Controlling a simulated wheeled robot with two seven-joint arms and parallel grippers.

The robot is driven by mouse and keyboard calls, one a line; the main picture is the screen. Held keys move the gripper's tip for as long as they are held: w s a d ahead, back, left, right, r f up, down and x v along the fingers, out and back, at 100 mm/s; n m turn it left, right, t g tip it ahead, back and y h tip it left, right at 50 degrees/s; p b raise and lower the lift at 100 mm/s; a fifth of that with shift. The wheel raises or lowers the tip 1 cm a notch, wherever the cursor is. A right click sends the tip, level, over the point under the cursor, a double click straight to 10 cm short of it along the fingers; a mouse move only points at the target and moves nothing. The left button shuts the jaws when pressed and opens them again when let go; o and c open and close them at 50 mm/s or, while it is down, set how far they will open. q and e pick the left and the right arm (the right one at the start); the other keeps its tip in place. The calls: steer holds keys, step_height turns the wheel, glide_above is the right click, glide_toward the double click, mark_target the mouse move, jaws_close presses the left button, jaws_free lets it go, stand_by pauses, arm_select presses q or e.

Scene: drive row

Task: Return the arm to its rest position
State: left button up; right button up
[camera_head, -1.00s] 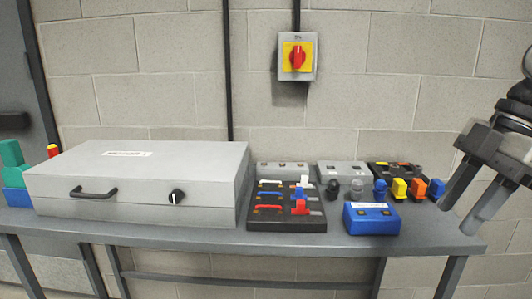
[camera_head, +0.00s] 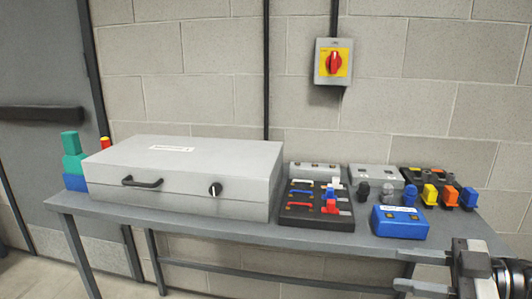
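My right gripper (camera_head: 408,272) is low at the right edge of the head view, in front of the bench's right end. Its fingers point left, with a gap between them and nothing held. The wrist and forearm run out of view at the lower right. My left gripper and arm are not in view. The grey metal bench (camera_head: 250,228) stands along the block wall, and the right gripper is apart from the things on it.
A large grey case (camera_head: 150,190) fills the bench's left part. A black switch panel (camera_head: 300,217), a blue box (camera_head: 400,222) and a rack of coloured plugs (camera_head: 430,178) stand to the right. A red-yellow rotary switch (camera_head: 333,63) hangs on the wall. A grey door (camera_head: 40,70) is at left.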

step_height(320, 180, down, 13)
steer(key=s+a+m+t+h+p, duration=0.1)
steer(key=s+a+m+t+h, duration=0.15)
steer(key=m+t+h, duration=0.55)
steer(key=s+a+f+m+g+h+p, duration=0.1)
steer(key=s+a+f+m+g+h, duration=0.1)
steer(key=s+a+f+m+g, duration=0.3)
steer(key=s+a+f, duration=0.3)
steer(key=f, duration=0.2)
steer(key=shift+s+a, duration=0.3)
steer(key=shift+a, duration=0.05)
